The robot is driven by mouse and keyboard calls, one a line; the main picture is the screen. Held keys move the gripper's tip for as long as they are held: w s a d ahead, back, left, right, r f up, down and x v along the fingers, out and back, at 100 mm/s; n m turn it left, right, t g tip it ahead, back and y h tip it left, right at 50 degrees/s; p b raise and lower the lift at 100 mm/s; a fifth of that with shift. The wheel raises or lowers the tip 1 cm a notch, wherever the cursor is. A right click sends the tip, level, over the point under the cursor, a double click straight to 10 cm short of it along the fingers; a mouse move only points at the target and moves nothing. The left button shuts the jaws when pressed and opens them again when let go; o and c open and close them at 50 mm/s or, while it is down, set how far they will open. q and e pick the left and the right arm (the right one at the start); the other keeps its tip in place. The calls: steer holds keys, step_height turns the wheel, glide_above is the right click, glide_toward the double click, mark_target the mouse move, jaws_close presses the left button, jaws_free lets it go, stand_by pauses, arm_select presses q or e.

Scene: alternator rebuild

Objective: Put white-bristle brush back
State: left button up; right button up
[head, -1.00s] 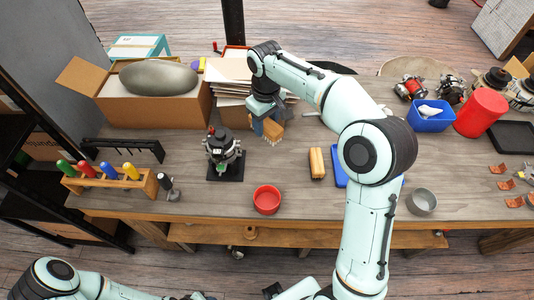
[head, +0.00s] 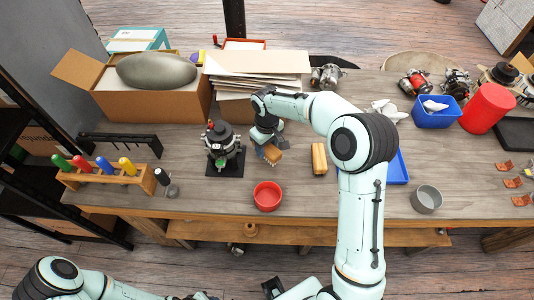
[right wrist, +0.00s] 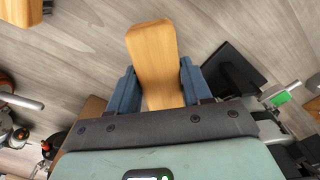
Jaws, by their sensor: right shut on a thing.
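My right gripper (head: 268,143) is shut on a brush with a wooden back (head: 272,154) and holds it over the middle of the table, just right of the alternator on its black stand (head: 224,150). In the right wrist view the wooden back (right wrist: 154,52) lies between the blue fingers (right wrist: 156,88); its bristles are hidden there. A second wooden-backed brush (head: 319,158) lies on the table to the right, and its bristle colour cannot be told. My left gripper (head: 201,296) is at the bottom edge, mostly cut off.
A red bowl (head: 267,196) stands in front of the held brush. A blue tray (head: 397,171) lies partly behind my right arm, with a grey cup (head: 426,199) in front. A screwdriver rack (head: 108,177) stands at left. Cardboard boxes (head: 152,105) stand at the back.

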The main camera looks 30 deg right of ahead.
steer(key=shift+f, duration=2.05)
steer(key=shift+f, duration=0.15)
steer(key=o, duration=1)
step_height(320, 180, up, 12)
steer(key=shift+r+p, duration=0.15)
steer(key=shift+p, duration=0.2)
